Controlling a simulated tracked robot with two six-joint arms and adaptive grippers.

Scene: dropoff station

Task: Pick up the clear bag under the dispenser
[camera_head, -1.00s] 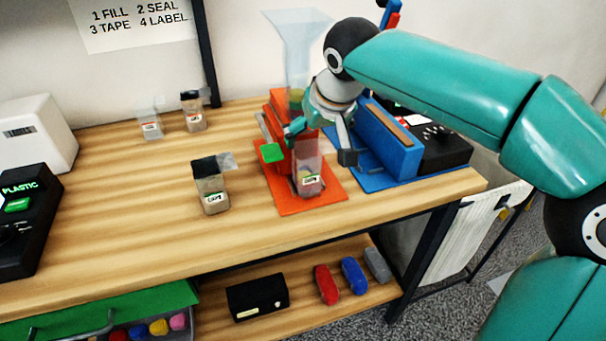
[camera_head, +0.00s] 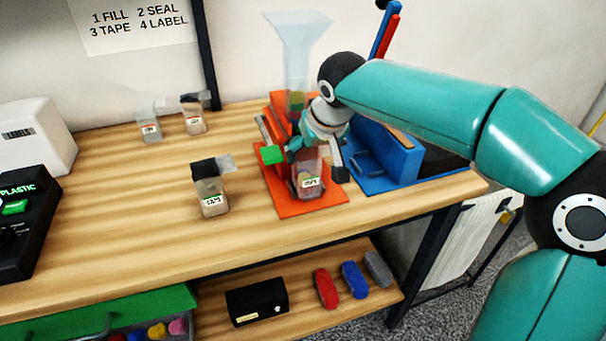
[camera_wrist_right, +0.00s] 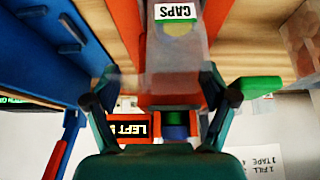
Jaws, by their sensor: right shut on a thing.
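The clear bag (camera_head: 307,186) with a white label stands on the red-orange base under the dispenser (camera_head: 296,62), which has a clear funnel on top. In the right wrist view the bag (camera_wrist_right: 180,52) shows a "CAPS" label. My right gripper (camera_head: 314,163) reaches down from the right at the bag's upper part. In the right wrist view the right gripper (camera_wrist_right: 163,86) has its fingers on both sides of the bag, shut on it. My left gripper is not in view.
A blue device (camera_head: 386,150) stands close to the right of the dispenser. Another labelled bag (camera_head: 211,190) stands to its left, with two more bags (camera_head: 194,117) behind. A green tab (camera_head: 271,154) sticks out at the dispenser's left.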

